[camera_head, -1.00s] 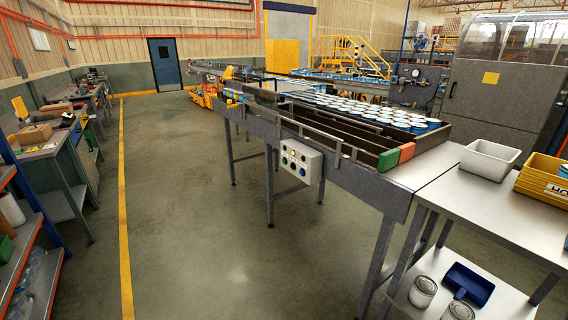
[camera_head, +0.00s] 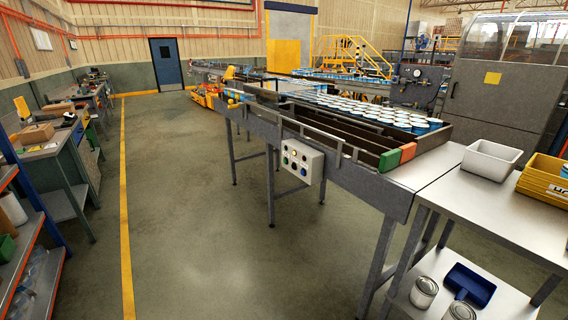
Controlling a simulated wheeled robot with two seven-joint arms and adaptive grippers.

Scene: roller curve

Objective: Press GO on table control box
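A light grey control box (camera_head: 302,161) is mounted on the near side of the conveyor table (camera_head: 385,190), below its rail. Its face carries several small round buttons and lamps, one of them yellowish at the top, with dark and blue ones lower down. Any GO label is too small to read. Neither of my grippers is in view.
Open floor (camera_head: 200,220) lies in front of the box and to its left. Several white-topped cans (camera_head: 380,108) stand on the conveyor. A steel side table (camera_head: 490,205) with a white bin (camera_head: 490,160) and a yellow crate (camera_head: 545,180) stands at right. Shelves line the left.

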